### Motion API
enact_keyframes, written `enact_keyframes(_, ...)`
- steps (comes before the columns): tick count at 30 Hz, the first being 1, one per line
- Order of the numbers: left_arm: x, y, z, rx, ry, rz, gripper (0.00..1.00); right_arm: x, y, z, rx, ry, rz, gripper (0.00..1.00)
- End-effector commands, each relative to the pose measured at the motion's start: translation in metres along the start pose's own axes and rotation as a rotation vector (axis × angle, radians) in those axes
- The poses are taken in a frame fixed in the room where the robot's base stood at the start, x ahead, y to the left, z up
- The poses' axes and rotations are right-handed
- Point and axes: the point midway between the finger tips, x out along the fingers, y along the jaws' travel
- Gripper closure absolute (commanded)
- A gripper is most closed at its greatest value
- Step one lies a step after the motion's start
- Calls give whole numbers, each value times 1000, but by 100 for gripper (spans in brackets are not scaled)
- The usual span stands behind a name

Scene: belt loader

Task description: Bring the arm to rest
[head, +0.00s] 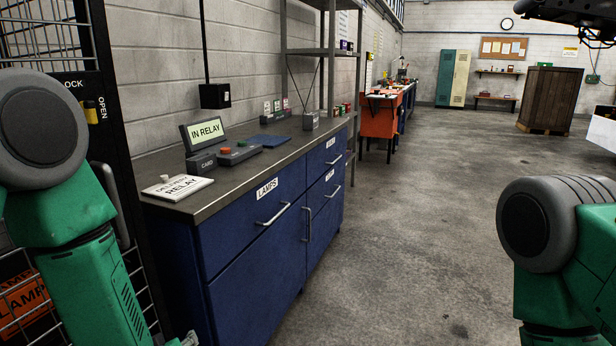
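My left arm shows at the left edge of the head view, a green link with a grey rounded joint, hanging down out of the frame. My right arm shows at the lower right, also green with a grey ribbed joint, bent downward. Neither gripper can be made out. A small pale part peeks in at the bottom edge beside my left arm, too cut off to identify. Both arms appear apart from the blue workbench (262,262).
On the bench are an IN RELAY display (206,133), a card reader (201,163) and a DELIVERY RELAY plate (178,187). A black mesh cage (118,150) stands close at left. An orange cabinet (380,118) and wooden crate (549,98) stand farther off. The floor ahead is clear.

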Motion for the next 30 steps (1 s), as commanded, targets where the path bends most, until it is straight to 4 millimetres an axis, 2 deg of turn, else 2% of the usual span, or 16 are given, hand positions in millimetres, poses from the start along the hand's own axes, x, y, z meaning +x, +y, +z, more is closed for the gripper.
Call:
enact_keyframes(1, -8, -23, 35, 85, -109, -9, 45, -4, 0, 0, 0, 0, 0, 100)
enact_keyframes(3, -24, -52, 78, 196, -256, -10, 45, -6, 0, 0, 0, 0, 0, 100)
enact_keyframes(6, -55, -94, 132, 337, -460, -9, 45, -9, 0, 0, 0, 0, 0, 100)
enact_keyframes(9, -92, -130, 172, 453, -643, -1, 45, -12, 0, -1, 0, 0, 0, 100)
enact_keyframes(12, -124, -158, 198, 534, -783, 9, 45, -14, 0, -1, 0, 0, 0, 100)
enact_keyframes(15, -146, -174, 212, 584, -872, 19, 45, -15, 0, -1, 0, 0, 0, 100)
enact_keyframes(18, -158, -182, 218, 606, -916, 24, 45, -15, 0, -1, 0, 0, 0, 100)
enact_keyframes(30, -159, -183, 218, 609, -920, 24, 45, -15, 0, -1, 0, 0, 0, 100)
